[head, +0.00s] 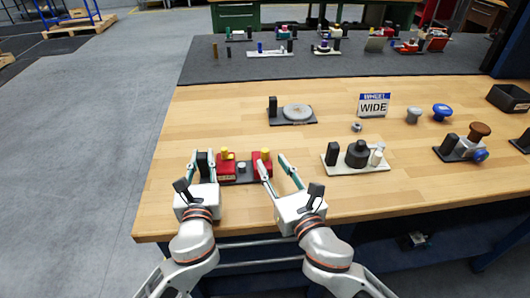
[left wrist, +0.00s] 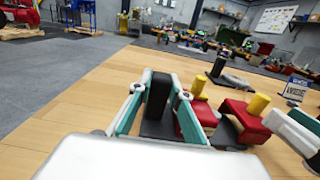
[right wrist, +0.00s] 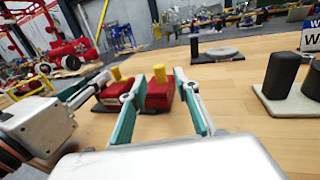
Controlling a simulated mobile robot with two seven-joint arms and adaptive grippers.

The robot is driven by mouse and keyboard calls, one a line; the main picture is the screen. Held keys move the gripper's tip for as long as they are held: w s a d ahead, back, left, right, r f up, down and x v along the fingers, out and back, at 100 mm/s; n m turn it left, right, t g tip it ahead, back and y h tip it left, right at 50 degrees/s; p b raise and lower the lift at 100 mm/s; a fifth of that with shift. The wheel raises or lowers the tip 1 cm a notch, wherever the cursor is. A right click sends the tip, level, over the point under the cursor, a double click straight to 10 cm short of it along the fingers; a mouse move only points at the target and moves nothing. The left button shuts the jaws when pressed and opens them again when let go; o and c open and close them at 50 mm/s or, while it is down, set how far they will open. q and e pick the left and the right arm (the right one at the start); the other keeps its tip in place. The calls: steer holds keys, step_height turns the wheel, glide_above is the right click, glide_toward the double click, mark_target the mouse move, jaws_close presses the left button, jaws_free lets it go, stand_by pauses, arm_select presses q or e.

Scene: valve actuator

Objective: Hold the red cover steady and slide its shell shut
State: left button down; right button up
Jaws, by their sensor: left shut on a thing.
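The red cover unit sits on a dark base (head: 243,178) near the table's front edge. Its left red part (head: 226,171) and right red part (head: 264,156) each carry a yellow knob, with a gap and a small pale round part between them. A black upright post (left wrist: 158,96) stands at the base's left end. My left gripper (head: 204,160) is shut on this post. My right gripper (head: 273,162) is open at the unit's right end. In the right wrist view the right red part (right wrist: 160,95) shows between its fingers; I cannot tell whether they touch it.
A grey disc unit (head: 298,113) stands behind, with a WIDE sign (head: 374,105) to its right. A white-based unit with a black cylinder (head: 357,154) stands right of my right gripper. Bare wood lies between the cover unit and the disc unit.

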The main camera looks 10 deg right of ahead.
mark_target(266, 155)
steer(key=x, duration=0.6)
steer(key=shift+s, duration=0.1)
steer(key=shift+a, duration=0.15)
jaws_close()
